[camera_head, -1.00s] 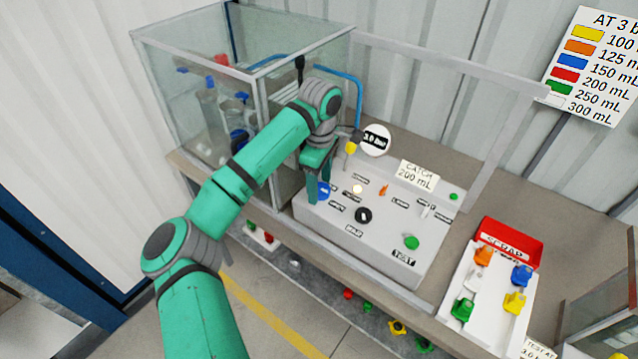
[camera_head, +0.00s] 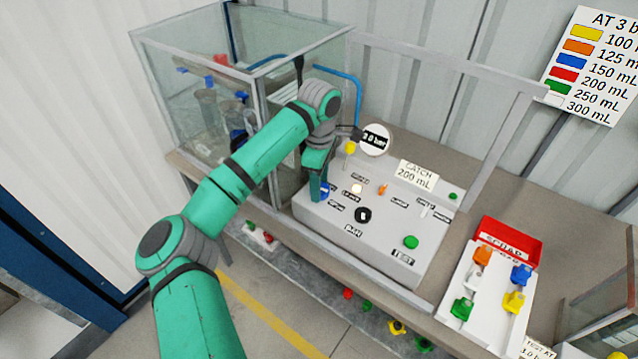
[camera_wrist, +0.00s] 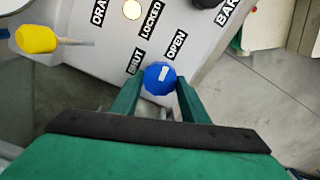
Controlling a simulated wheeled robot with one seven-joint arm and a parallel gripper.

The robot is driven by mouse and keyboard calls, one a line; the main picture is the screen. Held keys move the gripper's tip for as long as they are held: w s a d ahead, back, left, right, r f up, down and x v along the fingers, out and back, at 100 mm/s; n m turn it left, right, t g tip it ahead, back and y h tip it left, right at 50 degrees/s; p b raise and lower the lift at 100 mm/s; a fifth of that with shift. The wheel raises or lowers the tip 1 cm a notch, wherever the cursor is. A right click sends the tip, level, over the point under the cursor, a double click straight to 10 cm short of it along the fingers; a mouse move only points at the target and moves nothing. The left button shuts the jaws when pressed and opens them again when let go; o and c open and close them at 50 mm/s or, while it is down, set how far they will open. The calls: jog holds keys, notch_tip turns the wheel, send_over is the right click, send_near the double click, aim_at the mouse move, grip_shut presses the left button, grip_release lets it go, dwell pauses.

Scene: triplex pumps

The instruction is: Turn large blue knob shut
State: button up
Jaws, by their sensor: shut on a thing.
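The large blue knob (camera_wrist: 159,78) sits at the left end of the sloped white panel (camera_head: 385,247), with a white mark on its face. In the wrist view the SHUT label (camera_wrist: 135,62) is up and left of it and the OPEN label (camera_wrist: 175,46) up and right. The white mark points roughly upward, between the two labels. My gripper (camera_wrist: 158,92) is shut on the knob, one green finger on each side. In the head view the knob (camera_head: 325,188) is partly hidden by my gripper (camera_head: 320,188).
A yellow knob on a stem (camera_wrist: 38,39) stands near my gripper, under a round pressure gauge (camera_head: 375,140). A black knob (camera_head: 363,214) and a green button (camera_head: 411,242) are on the panel. A glass tank (camera_head: 215,110) stands close on the left. A red scrap tray (camera_head: 512,237) lies right.

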jog(key=n, duration=0.4)
jog(key=shift+a+r, duration=0.1)
jog(key=n, duration=0.4)
jog(key=shift+n, duration=0.4)
jog(key=n, duration=0.4)
jog(key=shift+n, duration=1.9)
jog(key=o, duration=1.1)
jog(key=shift+c, duration=0.2)
notch_tip(320, 180, up, 11)
